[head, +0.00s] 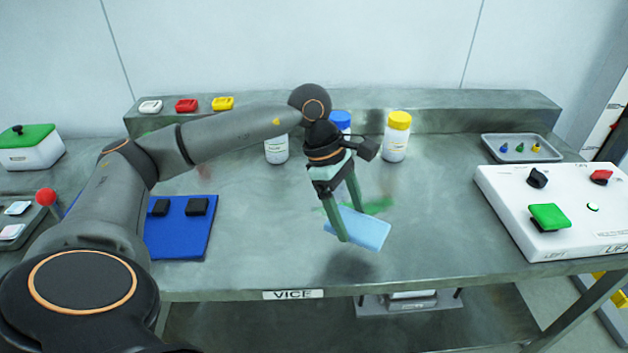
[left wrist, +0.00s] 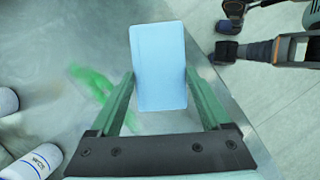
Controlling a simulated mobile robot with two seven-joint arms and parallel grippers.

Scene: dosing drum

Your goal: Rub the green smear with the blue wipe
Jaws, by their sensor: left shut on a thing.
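My left gripper (head: 346,224) is shut on the light blue wipe (head: 370,231), a flat rectangular piece. The wipe is tilted in the head view and appears held above the bench, with a shadow below. In the left wrist view the wipe (left wrist: 158,65) lies between the two green fingers of the left gripper (left wrist: 159,92). The green smear (head: 377,205) is on the grey bench just behind the wipe, partly hidden by the gripper. In the left wrist view the smear (left wrist: 93,84) is left of the wipe, apart from it.
A yellow-capped bottle (head: 397,137), a blue-capped bottle (head: 340,122) and a white bottle (head: 276,149) stand behind the gripper. A blue mat (head: 182,235) lies left. A white control box (head: 555,205) and small tray (head: 520,149) are right. The bench's front edge is close.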

